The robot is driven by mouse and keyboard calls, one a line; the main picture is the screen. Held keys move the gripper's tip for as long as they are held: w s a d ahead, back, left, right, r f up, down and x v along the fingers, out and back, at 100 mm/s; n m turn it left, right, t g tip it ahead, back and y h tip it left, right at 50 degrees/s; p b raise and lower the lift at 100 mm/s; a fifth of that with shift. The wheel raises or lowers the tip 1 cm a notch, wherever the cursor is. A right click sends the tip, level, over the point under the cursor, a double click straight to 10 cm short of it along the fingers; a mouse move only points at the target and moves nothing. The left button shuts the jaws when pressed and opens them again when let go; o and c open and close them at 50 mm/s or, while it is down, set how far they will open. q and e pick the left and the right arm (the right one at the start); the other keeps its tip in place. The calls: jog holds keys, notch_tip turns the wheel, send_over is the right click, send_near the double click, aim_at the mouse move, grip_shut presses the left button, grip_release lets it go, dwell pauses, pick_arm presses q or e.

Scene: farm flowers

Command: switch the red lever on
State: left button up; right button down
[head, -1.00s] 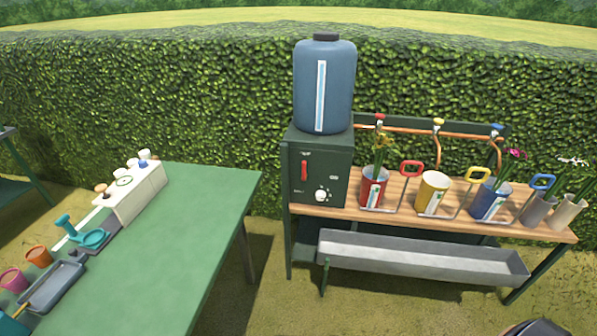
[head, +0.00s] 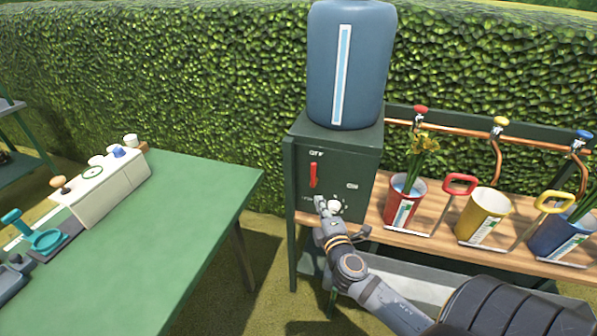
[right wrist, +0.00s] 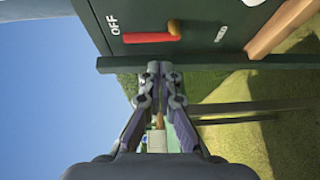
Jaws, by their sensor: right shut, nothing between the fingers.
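The red lever (head: 313,175) is on the front of the dark green box (head: 365,165). It stands upright beneath the OFF label, and the ON label is to its right. In the right wrist view, the lever (right wrist: 150,37) lies sideways beside the OFF lettering, beyond my fingertips. My right gripper (head: 320,203) is shut and empty. It is in front of the box, just below the lever in the head view, and seems apart from it. The right wrist view also shows its closed fingertips (right wrist: 160,70) near the box's edge. My left gripper is not in view.
A white knob (head: 335,206) is beside my right gripper on the box front. A blue water tank (head: 365,70) stands on the box. Red (head: 403,200), yellow (head: 482,215) and blue (head: 560,228) pots stand to the right. A green table (head: 185,215) is at left.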

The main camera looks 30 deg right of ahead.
aim_at(314, 173)
jog(key=r, duration=0.2)
jog(key=t, duration=0.1)
jog(key=shift+w+a+r+n, duration=0.2)
jog(key=shift+a+r+n, duration=0.1)
jog(key=shift+a+r, duration=0.1)
jog(key=p+x, duration=0.1)
jog(key=x, duration=0.9)
jog(key=shift+f, duration=0.1)
